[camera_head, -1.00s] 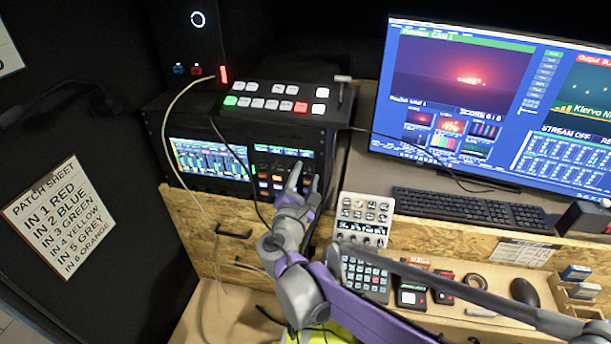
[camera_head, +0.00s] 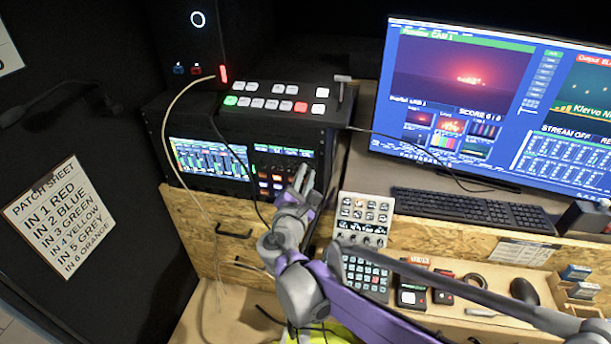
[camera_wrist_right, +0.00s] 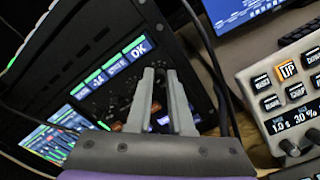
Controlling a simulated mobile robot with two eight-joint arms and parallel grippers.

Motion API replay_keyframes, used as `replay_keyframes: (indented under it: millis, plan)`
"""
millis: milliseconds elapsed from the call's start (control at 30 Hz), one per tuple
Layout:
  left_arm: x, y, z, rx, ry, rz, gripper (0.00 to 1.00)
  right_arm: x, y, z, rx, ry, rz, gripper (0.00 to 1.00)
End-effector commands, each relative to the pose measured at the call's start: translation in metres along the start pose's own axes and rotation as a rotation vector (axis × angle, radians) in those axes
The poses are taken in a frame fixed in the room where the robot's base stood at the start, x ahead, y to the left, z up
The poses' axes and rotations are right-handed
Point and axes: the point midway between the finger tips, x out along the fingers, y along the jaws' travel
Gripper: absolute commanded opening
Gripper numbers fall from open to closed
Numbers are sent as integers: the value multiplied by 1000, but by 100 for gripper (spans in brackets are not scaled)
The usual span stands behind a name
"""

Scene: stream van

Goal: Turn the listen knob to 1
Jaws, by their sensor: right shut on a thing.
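My right gripper (camera_head: 304,172) is at the right part of the black rack's front panel (camera_head: 262,166), which has small displays and orange-lit buttons. In the right wrist view its two fingers (camera_wrist_right: 160,74) point at the panel, just below a blue display reading "OK" (camera_wrist_right: 137,48). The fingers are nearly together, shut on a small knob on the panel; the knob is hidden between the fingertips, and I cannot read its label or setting. My left gripper is not in view.
A switcher with lit buttons (camera_head: 268,104) sits on top of the rack. A pale cable (camera_head: 178,105) and a dark cable hang across the rack front. A white button panel (camera_head: 363,217), keyboard (camera_head: 470,212) and monitor (camera_head: 490,100) stand to the right.

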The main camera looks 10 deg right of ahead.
Motion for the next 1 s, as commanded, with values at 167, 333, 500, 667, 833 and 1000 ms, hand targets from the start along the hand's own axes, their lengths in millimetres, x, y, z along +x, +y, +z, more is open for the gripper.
replay_keyframes:
  millis: [167, 333, 500, 667, 833, 1000]
  plan:
    - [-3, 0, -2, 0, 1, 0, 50, 0, 0, 0, 67, 0, 0, 0]
    - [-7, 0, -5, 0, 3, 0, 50, 0, 0, 1, 177, 0, 0, 0]
    - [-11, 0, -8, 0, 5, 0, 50, 0, 0, 1, 296, 0, 0, 0]
    - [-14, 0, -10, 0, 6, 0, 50, 0, 0, 0, 392, 0, 0, 0]
    - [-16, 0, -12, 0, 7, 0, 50, 0, 0, 0, 463, 0, 0, 0]
    - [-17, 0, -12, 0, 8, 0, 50, 0, 0, 0, 500, 0, 0, 0]
